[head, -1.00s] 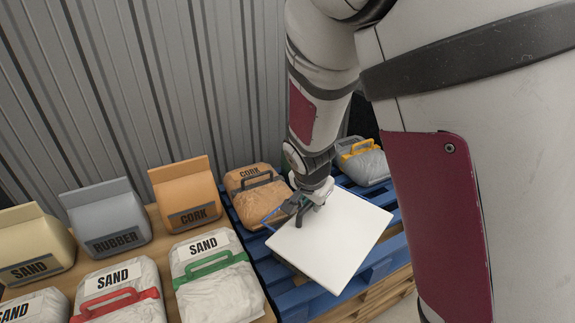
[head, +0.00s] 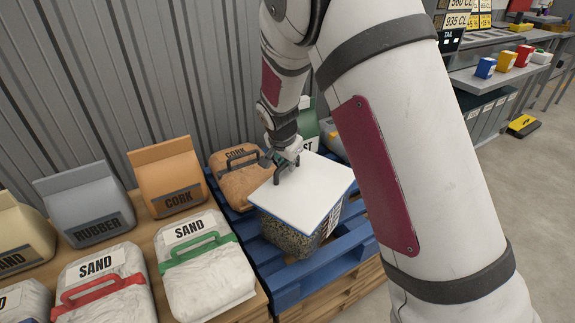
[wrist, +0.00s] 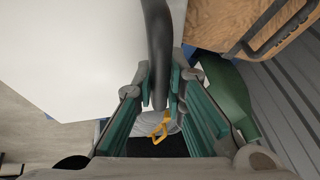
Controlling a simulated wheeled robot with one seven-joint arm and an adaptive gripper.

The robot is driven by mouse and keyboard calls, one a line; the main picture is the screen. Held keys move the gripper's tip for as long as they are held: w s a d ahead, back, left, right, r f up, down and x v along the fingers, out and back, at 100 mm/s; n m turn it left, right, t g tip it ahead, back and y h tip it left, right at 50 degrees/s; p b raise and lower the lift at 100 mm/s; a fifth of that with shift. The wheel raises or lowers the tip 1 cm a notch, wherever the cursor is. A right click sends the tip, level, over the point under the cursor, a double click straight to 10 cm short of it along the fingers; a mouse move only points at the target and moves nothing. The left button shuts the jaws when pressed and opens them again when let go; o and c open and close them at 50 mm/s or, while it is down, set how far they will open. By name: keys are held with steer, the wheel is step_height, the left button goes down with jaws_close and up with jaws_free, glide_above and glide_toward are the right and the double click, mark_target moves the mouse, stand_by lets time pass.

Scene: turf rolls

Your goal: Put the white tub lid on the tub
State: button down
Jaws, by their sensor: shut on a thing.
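The white tub lid (head: 310,180) is a flat square plate with a dark handle (wrist: 159,45). My gripper (head: 283,168) is shut on that handle near the lid's far left part; the wrist view shows the handle between the fingers (wrist: 160,88). The tub (head: 285,236) is under the lid in the head view, with a speckled side, a label on its right side and a blue line below the lid's edge. The lid looks roughly level and covers the tub's top. I cannot tell whether it rests on the rim or hovers slightly above.
The tub stands on a blue pallet (head: 346,262). A brown cork bag (head: 240,178) is close at its left, and a green bag (head: 308,125) stands behind. Sand bags (head: 205,270) lie on the wooden surface at left. A corrugated wall (head: 130,75) closes the back.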

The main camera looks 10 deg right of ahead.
steer(key=c, duration=1.6)
jaws_free()
steer(key=shift+c, duration=0.2)
steer(key=shift+r, duration=0.1)
steer(key=p+v, duration=0.3)
steer(key=v, duration=0.8)
steer(key=s+d+r+n+g+y, duration=0.1)
steer(key=s+d+r, duration=0.1)
steer(key=s+r, duration=0.3)
steer(key=s+d+r+n, duration=0.1)
steer(key=s+d+r, duration=0.2)
steer(key=s, duration=0.3)
steer(key=s+d+r+n+g+y, duration=0.1)
steer(key=s+n, duration=0.7)
steer(key=s, duration=2.3)
step_height(320, 180, up, 2)
steer(key=shift+s+d+r+g, duration=0.25)
steer(key=shift+d+g, duration=0.15)
steer(key=shift+g, duration=0.5)
